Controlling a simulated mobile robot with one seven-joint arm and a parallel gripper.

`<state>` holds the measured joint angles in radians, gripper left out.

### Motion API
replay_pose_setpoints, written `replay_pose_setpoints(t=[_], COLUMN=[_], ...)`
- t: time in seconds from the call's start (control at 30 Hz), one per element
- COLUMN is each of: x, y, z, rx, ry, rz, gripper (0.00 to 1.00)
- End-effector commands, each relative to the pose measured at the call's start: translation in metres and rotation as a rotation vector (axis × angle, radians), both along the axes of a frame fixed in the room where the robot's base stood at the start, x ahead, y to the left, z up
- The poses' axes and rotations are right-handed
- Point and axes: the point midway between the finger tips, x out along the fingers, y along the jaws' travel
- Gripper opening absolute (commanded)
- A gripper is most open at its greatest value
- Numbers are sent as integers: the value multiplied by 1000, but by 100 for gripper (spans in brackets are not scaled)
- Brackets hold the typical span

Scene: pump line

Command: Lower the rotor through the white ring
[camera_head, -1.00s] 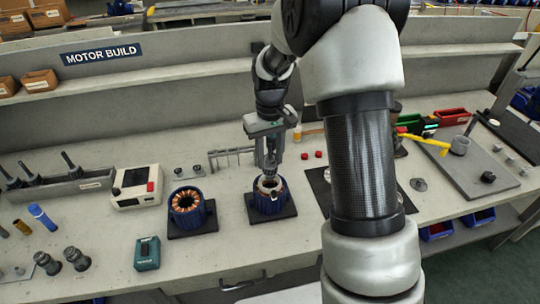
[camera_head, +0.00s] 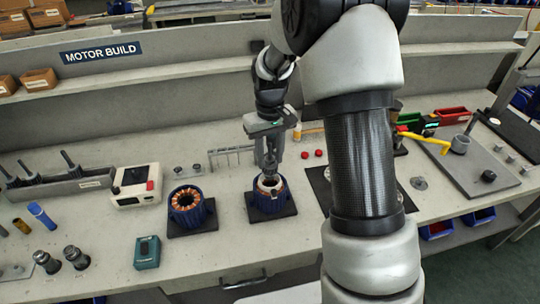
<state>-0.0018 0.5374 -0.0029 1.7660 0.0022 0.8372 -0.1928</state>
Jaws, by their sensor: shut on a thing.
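The white ring (camera_head: 263,186) sits at the top of a blue ribbed motor housing (camera_head: 270,204), which stands on a dark square pad. My gripper (camera_head: 270,168) points straight down just above this housing. Its fingers are shut on the rotor, of which only a small dark part shows between and below the fingertips at the ring's opening. How deep the rotor sits in the ring is hidden by the fingers and too small to tell.
A second blue housing with copper windings (camera_head: 187,203) stands close on the left. A teal box (camera_head: 147,252) and a white meter (camera_head: 137,186) are further left. A small rack (camera_head: 232,154) stands behind. My arm hides part of the bench on the right.

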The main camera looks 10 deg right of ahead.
Motion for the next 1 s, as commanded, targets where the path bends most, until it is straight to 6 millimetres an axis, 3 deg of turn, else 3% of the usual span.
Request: replay_pose_setpoints(t=[1.0], x=[1], y=[0], z=[-17], rx=[0], ry=[-2], rz=[0], gripper=[0])
